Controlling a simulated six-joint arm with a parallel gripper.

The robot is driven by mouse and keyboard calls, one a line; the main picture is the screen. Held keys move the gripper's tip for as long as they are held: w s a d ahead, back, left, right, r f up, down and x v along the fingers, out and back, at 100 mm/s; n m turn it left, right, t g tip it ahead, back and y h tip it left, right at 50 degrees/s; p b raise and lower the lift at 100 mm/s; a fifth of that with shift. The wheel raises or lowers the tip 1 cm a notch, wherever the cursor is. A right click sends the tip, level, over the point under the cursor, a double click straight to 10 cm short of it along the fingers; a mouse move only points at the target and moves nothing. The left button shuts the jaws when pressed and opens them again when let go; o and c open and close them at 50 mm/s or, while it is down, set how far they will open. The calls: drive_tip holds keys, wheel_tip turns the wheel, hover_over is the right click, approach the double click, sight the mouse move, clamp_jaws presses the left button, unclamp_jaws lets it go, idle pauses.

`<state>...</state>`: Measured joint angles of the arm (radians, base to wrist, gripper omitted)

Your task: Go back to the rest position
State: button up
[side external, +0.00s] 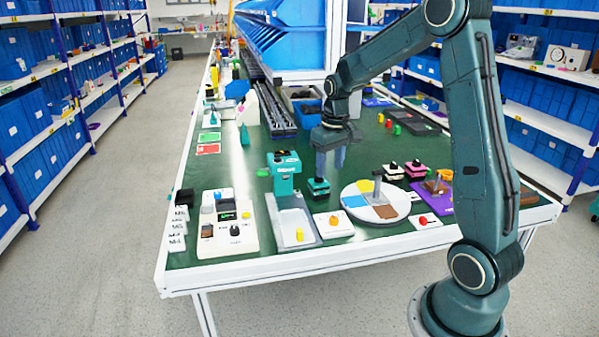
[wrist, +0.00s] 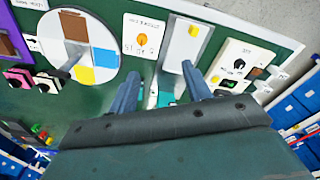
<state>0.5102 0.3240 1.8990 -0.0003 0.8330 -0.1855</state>
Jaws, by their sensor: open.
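My gripper (side external: 330,148) hangs over the middle of the green table, above and behind the row of devices. In the wrist view its two blue-grey fingers (wrist: 160,88) stand apart with nothing held between them. The rotary switch, a white plate with an orange knob (side external: 334,220), lies near the table's front edge, apart from the gripper. In the wrist view the orange knob (wrist: 142,39) sits beyond the fingers. The exact angle of the knob is too small to tell.
A round coloured disc (side external: 352,201) with a post, a teal device (side external: 284,175), a grey tray with a yellow block (side external: 299,236) and a white control panel (side external: 222,248) crowd the front. Blue bins (side external: 290,35) rise behind. The green surface (side external: 240,165) left of the gripper is mostly clear.

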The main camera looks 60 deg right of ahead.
drive_tip(key=s+a+r+n+t, duration=0.1)
drive_tip(key=s+a+r, duration=0.2)
drive_tip(key=a+r, duration=0.35)
drive_tip(key=s+a+r+n+t, duration=0.1)
drive_tip(key=s+a+r+t, duration=0.1)
drive_tip(key=s+a, duration=0.5)
drive_tip(key=s+a+r+n+t, duration=0.1)
drive_tip(key=s+a+r, duration=0.1)
drive_tip(key=s+a, duration=0.5)
drive_tip(key=shift+s+a+r+n+t, duration=0.2)
drive_tip(key=shift+s+r+n+t, duration=0.2)
drive_tip(key=shift+s, duration=0.85)
